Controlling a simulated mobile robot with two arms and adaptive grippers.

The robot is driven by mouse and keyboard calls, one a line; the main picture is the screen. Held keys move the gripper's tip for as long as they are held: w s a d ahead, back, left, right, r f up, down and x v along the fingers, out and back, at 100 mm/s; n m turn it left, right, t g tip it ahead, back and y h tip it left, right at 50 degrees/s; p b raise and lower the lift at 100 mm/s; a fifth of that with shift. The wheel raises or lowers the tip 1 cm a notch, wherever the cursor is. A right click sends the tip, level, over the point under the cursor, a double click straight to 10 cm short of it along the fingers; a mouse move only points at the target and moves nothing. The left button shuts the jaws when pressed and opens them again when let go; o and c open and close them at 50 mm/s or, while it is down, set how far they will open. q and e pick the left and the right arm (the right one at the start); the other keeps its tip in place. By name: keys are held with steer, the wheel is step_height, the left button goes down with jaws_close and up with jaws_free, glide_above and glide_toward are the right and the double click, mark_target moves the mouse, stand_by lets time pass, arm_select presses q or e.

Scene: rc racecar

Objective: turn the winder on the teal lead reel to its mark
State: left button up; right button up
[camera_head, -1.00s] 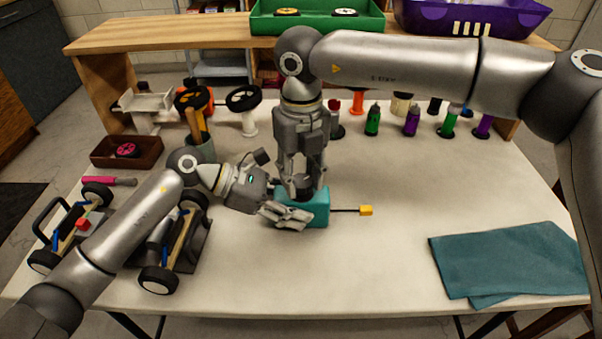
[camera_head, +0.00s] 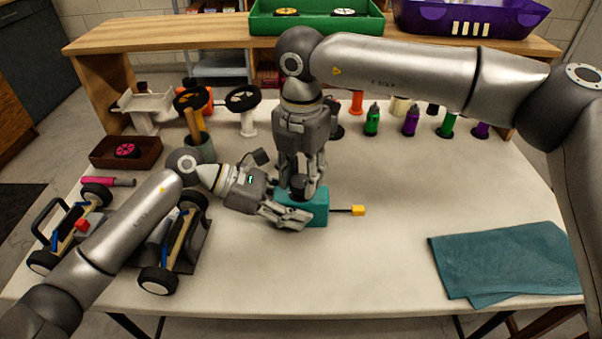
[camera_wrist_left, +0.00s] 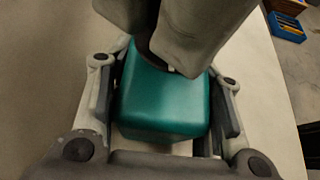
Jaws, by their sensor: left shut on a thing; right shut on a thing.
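The teal lead reel (camera_head: 317,208) stands on the table near its middle; it fills the centre of the left wrist view (camera_wrist_left: 163,105). A short dark lead with a yellow end piece (camera_head: 358,210) sticks out of its right side. My left gripper (camera_head: 291,212) is shut on the reel's body, a finger on each side in the left wrist view. My right gripper (camera_head: 302,180) points down from above and is shut on the dark winder (camera_head: 298,186) on top of the reel. The fingers hide much of the winder, and I cannot make out its mark.
A teal cloth (camera_head: 505,262) lies at the right. Car chassis parts with wheels (camera_head: 158,280) stand at the left, partly behind my left arm. A brown tray (camera_head: 125,152), a tool cup (camera_head: 200,150) and several bottles (camera_head: 411,120) line the back. The table in front is clear.

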steer(key=m, duration=0.4)
steer(key=shift+m, duration=0.3)
steer(key=m, duration=0.4)
steer(key=shift+d+m, duration=0.1)
steer(key=shift+m, duration=0.2)
steer(key=m, duration=0.4)
steer(key=shift+s+a+m, duration=0.45)
steer(key=shift+s+m, duration=0.05)
steer(key=shift+w+d+f+m, duration=0.15)
steer(key=shift+d+m, duration=0.1)
steer(key=shift+m, duration=0.75)
steer(key=shift+d+m, duration=0.1)
steer(key=shift+m, duration=0.2)
